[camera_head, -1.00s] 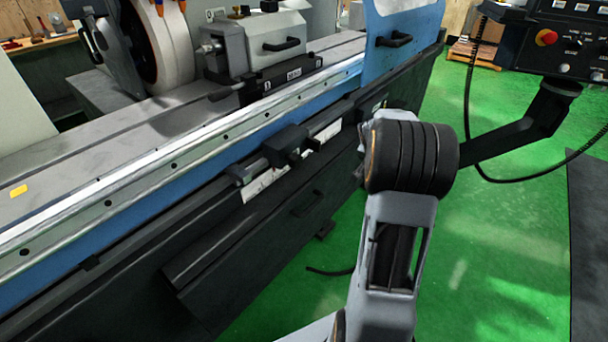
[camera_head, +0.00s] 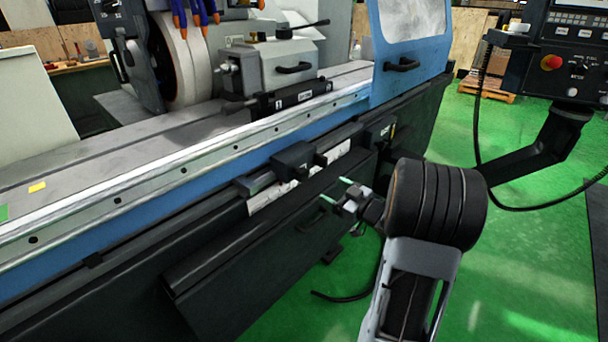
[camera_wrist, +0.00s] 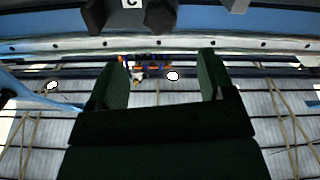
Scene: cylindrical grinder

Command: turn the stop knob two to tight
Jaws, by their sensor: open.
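Two black stop blocks sit on the rail along the machine's front: a left block (camera_head: 292,158) and a right block (camera_head: 380,132) with a small white marking. I cannot tell for sure which carries stop knob two. My gripper (camera_head: 337,190) has green fingertips and is open, below and in front of the rail, apart from both blocks. In the wrist view my gripper's fingers (camera_wrist: 162,78) are spread with nothing held between them.
The grinder's blue and black front (camera_head: 130,235) runs along my left, with a dark sloping cover (camera_head: 240,245) low on it. A control panel (camera_head: 570,60) on a black arm (camera_head: 540,150) stands at the right. Green floor (camera_head: 510,260) is clear at the lower right.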

